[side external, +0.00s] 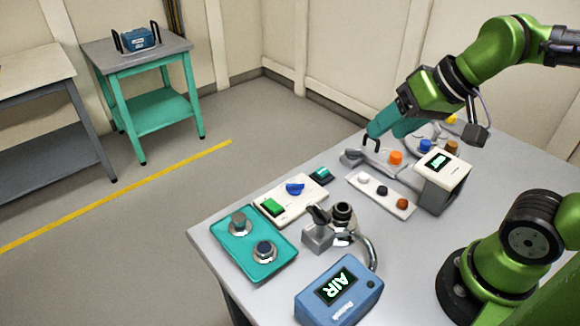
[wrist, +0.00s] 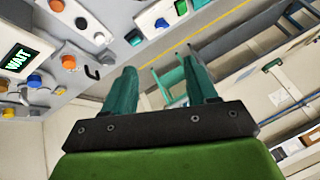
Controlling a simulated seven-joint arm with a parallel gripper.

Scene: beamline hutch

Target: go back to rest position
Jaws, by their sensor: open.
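My gripper (side external: 387,128) is open, with its teal fingers near the back of the grey table (side external: 330,165). In the side view the fingers appear close to a small dark hook-shaped handle (side external: 371,143); I cannot tell from that view whether they touch. In the wrist view my gripper (wrist: 161,80) shows two spread teal fingers with nothing between them. There the dark hook (wrist: 92,72) lies to the left, apart from the fingers.
A box with a lit display (side external: 440,180) reads WAIT in the wrist view (wrist: 17,58). A blue AIR unit (side external: 338,292), a teal plate with two knobs (side external: 253,248), a clamp stand (side external: 325,230) and button panels (side external: 290,200) crowd the table. A teal side table (side external: 150,100) stands far off.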

